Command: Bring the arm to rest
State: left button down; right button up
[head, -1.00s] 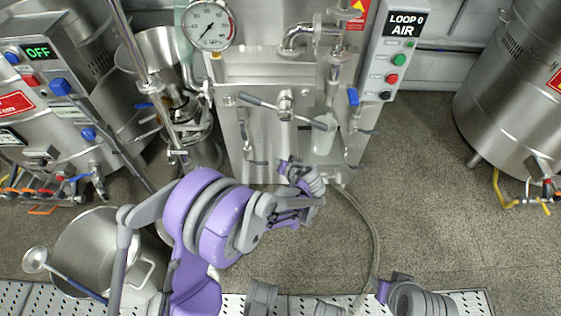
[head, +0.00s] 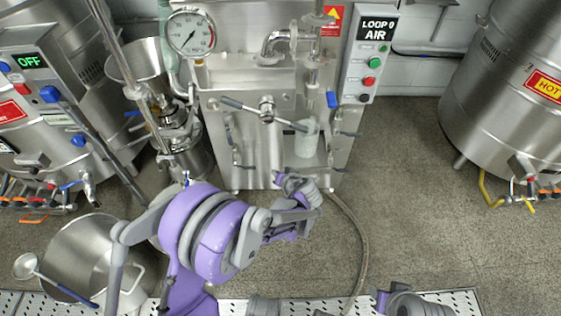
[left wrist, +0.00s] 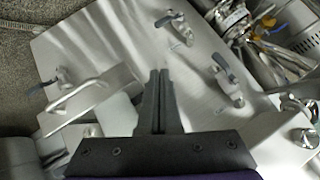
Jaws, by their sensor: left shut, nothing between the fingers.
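My left arm, purple and grey, comes in from the lower left in the head view. Its elbow is bent, and the left gripper (head: 290,183) is at the lower front of the steel mill unit (head: 215,130). The fingers are hard to make out there. In the left wrist view the two dark fingers (left wrist: 158,78) are pressed together with nothing between them. They point over a steel panel (left wrist: 115,55) with clamps and a bar handle (left wrist: 90,95). Whether they touch it cannot be told. Part of my right arm shows at the bottom edge; its gripper is not seen.
A large pot (head: 88,260) with a ladle (head: 27,266) stands at lower left. A hose (head: 362,240) runs along the floor right of the gripper. A steel vat (head: 500,90) stands at far right. The floor (head: 415,190) between mill unit and vat is clear.

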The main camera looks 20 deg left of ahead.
pick_arm(q)
jog(key=s+a+r+g+h, duration=0.1)
jog(key=s+a+r, duration=0.1)
jog(key=s+r, duration=0.35)
jog(key=s+a+r+g+h, duration=0.1)
jog(key=s+a+r+h, duration=0.15)
jog(key=s, duration=0.55)
jog(key=s+d+r+g+h, duration=0.1)
jog(key=s+h, duration=0.1)
jog(key=s, duration=0.7)
jog(key=s+d+r+h, duration=0.1)
jog(key=s+d, duration=0.1)
jog(key=s, duration=0.8)
notch_tip(320, 180, up, 26)
jog(key=w+p, duration=0.1)
jog(key=p, duration=2.1)
jog(key=shift+w+m+t+p, duration=0.3)
jog(key=shift+w+m+t, duration=0.1)
pick_arm(e)
notch_tip(320, 180, up, 26)
jog(key=w+t, duration=0.1)
